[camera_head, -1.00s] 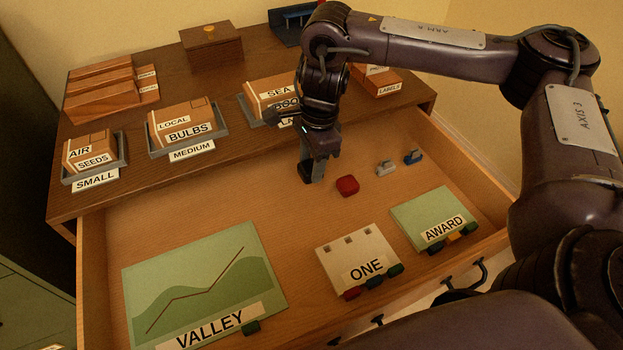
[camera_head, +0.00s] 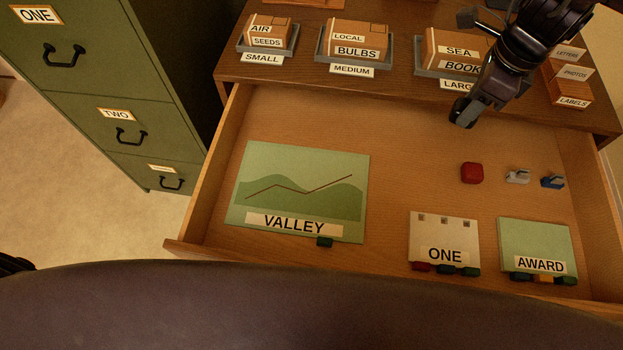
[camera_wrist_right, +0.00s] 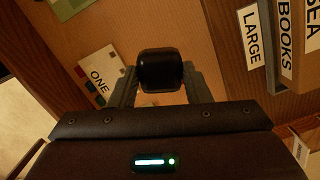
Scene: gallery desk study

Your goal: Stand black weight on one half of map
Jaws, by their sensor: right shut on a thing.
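The map (camera_head: 345,205) is a green sheet labelled VALLEY with hills and a brown trail line, lying flat at the left of the open drawer. My right gripper (camera_head: 464,112) is at the back of the drawer, to the right of and behind the map. In the right wrist view it is shut on the black weight (camera_wrist_right: 160,72), a dark rounded block between the two fingers. The weight is apart from the map. My left gripper is not in view.
A red block (camera_head: 472,173), a grey clip (camera_head: 517,176) and a blue clip (camera_head: 552,181) lie right of centre. The ONE card (camera_head: 442,232) and AWARD card (camera_head: 535,240) lie in front. Labelled boxes in trays line the desktop behind. The drawer floor between map and red block is clear.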

